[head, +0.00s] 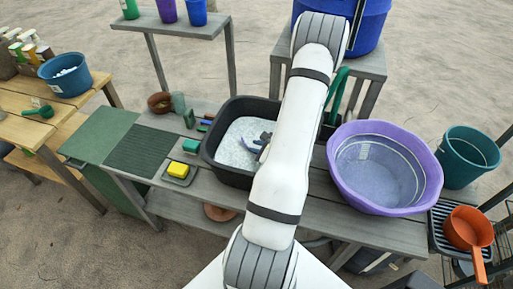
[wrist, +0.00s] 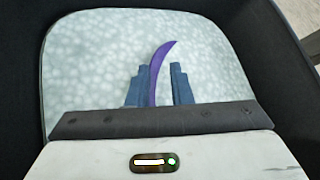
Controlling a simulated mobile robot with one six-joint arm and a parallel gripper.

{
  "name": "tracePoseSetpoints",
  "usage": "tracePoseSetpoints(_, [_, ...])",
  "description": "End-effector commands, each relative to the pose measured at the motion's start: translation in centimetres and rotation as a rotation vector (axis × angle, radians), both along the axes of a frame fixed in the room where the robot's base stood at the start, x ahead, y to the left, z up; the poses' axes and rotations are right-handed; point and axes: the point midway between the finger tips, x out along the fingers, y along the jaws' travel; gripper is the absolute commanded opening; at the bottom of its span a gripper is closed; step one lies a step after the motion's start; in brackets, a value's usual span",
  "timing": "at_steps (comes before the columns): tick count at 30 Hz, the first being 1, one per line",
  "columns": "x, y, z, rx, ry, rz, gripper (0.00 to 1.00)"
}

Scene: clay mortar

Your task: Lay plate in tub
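A black tub (head: 212,150) with pale, foamy contents (head: 236,152) stands on the grey bench, partly behind my arm. My gripper (head: 258,143) is down over this tub. In the wrist view, a curved purple piece (wrist: 155,75), seen edge-on, looks like the plate. It stands upright between the two blue-grey fingers of my gripper (wrist: 160,85). It lies close against the left finger, with a gap to the right finger. The plate's lower part is hidden behind the gripper body. In the head view the plate is small and mostly hidden.
A large purple basin (head: 433,183) stands right of my arm on the bench. A ribbed dark green mat (head: 145,150) and a yellow sponge (head: 179,169) lie left of the black tub. A teal bucket (head: 468,157) and an orange pan (head: 467,228) are at far right.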

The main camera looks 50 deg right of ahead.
Motion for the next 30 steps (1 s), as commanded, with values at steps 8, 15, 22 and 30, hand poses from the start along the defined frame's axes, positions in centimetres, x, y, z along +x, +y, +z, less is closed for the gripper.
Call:
tracePoseSetpoints(8, [0.0, 0.0, 0.0, 0.000, 0.000, -0.001, 0.24])
tracePoseSetpoints(15, [-2.0, -0.2, 1.4, -0.001, 0.000, -0.006, 0.24])
tracePoseSetpoints(22, [-6.3, -0.1, 4.1, -0.003, 0.000, -0.007, 0.24])
tracePoseSetpoints(30, [-9.7, 0.0, 6.2, -0.002, -0.001, -0.003, 0.24])
